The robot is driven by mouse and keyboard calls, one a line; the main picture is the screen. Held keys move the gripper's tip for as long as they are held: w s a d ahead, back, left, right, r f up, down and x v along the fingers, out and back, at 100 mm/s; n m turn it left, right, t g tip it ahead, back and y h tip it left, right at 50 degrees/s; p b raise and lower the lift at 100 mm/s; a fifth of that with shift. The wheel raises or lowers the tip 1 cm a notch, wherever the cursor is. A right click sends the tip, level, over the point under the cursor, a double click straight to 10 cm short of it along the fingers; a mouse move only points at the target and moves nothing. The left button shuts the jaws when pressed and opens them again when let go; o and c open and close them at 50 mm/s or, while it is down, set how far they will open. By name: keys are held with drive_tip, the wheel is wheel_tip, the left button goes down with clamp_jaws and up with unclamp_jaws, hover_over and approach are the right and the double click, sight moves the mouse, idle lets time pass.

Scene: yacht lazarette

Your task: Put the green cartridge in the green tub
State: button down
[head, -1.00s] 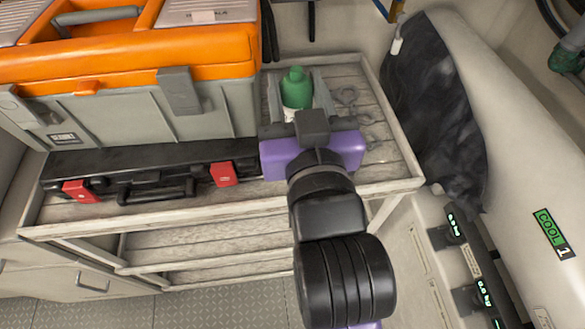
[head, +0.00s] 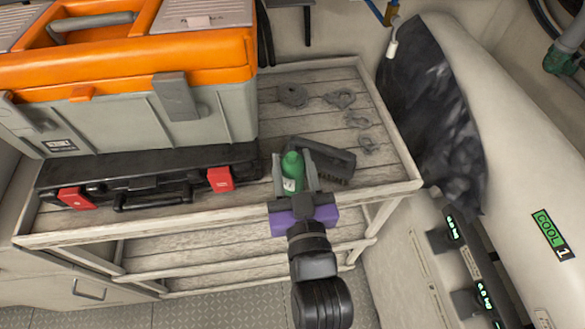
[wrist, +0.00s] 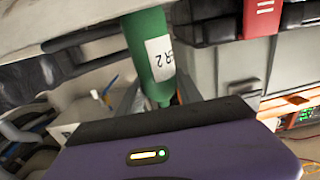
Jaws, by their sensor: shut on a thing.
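The green cartridge (head: 292,170) is a small green bottle-like cylinder with a white label. My gripper (head: 293,163) is shut on it, one grey finger on each side. In the head view it shows over the front part of the wooden shelf; whether it is clear of the boards is hard to tell there. The wrist view shows the cartridge (wrist: 146,40) between the fingers, its label partly readable as "R2". No green tub shows in either view.
The wooden shelf (head: 400,188) has a raised rim. A black brush (head: 332,158) lies just right of the cartridge, with metal shackles (head: 340,97) behind. A black case (head: 150,165) with red latches and an orange-grey toolbox (head: 110,120) fill the left. A pale curved hull (head: 500,110) stands at right.

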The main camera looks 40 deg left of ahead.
drive_tip(key=shift+f, duration=1.1)
drive_tip(key=shift+f, duration=0.1)
drive_tip(key=shift+f+b, duration=0.15)
drive_tip(key=shift+b, duration=0.15)
drive_tip(key=c, duration=0.8)
unclamp_jaws()
